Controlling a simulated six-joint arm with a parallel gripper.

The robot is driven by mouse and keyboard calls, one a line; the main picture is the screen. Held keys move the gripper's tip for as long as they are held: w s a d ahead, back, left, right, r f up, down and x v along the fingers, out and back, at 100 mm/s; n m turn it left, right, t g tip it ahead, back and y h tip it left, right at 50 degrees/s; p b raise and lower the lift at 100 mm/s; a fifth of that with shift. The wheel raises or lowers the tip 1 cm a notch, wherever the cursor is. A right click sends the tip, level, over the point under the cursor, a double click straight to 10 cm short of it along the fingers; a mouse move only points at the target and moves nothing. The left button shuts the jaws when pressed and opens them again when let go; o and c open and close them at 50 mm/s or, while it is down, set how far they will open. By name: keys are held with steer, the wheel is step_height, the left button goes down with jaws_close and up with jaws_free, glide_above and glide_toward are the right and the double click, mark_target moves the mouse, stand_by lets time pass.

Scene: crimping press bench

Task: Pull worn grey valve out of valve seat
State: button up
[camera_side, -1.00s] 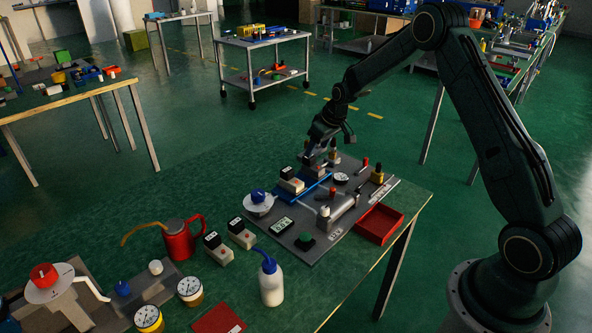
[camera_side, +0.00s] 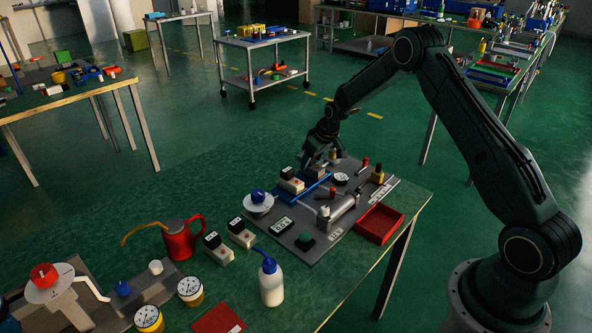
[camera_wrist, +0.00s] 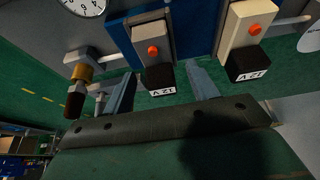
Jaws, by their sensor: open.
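The worn grey valve (camera_wrist: 152,48) is between my open fingers in the wrist view, with an orange button and a black coil cap marked 12 V. It sits on a blue block (camera_wrist: 122,28), which also shows in the side view (camera_side: 318,190). My gripper (camera_wrist: 161,86) has one finger on each side of the cap; contact cannot be told. In the side view my gripper (camera_side: 316,160) is low over the far edge of the grey plate and largely hides the grey valve.
A cream valve (camera_wrist: 243,30) stands close to the right in the wrist view. A brass-coloured fitting (camera_wrist: 80,76) is close on the left. A red tray (camera_side: 379,225) is at the plate's right. A wash bottle (camera_side: 271,284) and a red oil can (camera_side: 178,240) stand nearer the camera.

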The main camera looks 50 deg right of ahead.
steer(key=shift+w+f, duration=0.2)
steer(key=shift+f, duration=0.3)
steer(key=c, duration=1.2)
steer(key=shift+r, duration=0.25)
step_height(320, 180, up, 20)
steer(key=shift+f, duration=0.2)
